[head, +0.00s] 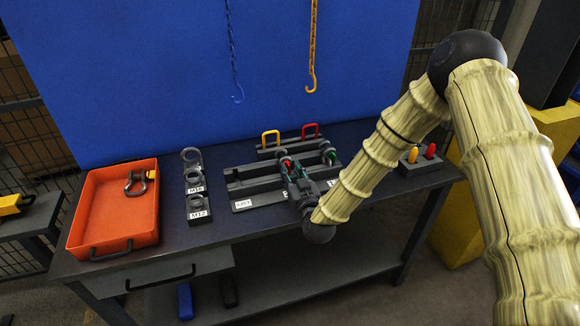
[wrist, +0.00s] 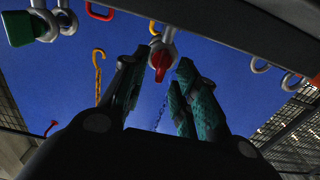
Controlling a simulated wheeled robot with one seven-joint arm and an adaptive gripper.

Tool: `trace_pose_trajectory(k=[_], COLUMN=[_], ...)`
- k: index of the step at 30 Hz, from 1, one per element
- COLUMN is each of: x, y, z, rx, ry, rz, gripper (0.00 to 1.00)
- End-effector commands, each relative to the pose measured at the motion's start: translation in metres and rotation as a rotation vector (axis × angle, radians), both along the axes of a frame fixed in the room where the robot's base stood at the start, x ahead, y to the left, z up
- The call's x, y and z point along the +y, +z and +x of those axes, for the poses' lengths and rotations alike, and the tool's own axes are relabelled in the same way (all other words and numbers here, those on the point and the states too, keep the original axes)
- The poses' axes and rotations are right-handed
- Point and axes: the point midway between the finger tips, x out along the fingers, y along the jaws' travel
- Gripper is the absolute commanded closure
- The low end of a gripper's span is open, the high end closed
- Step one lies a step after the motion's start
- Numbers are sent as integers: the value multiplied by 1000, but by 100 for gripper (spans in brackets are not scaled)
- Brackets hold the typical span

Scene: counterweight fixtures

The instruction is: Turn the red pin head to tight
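The red pin head (wrist: 160,58) sits on a grey shackle (wrist: 163,37) in the wrist view, between and just beyond my fingertips. In the head view, the red pin head (head: 286,161) shows at the far end of my gripper (head: 292,170), on the grey fixture (head: 240,188). My gripper (wrist: 161,75) is open in the wrist view, with teal pads on either side of the red head and gaps showing. Contact cannot be told. My fingers and wrist hide part of the fixture in the head view.
A shackle with a green pin head (head: 330,155) stands right of the red one. A stand of ring bolts (head: 196,188) and an orange tray (head: 92,215) lie left. A block with yellow and red pieces (head: 425,164) stands right. Chains (head: 313,45) hang behind.

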Motion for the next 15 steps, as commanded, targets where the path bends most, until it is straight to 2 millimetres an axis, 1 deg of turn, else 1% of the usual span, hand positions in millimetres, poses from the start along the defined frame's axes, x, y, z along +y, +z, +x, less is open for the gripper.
trace_pose_trajectory(k=[3, 6, 15], x=[3, 5, 5], y=[0, 0, 0], z=[9, 13, 15], rx=[1, 0, 1], ry=[0, 0, 0], rz=[0, 1, 1], gripper=[71, 71, 71])
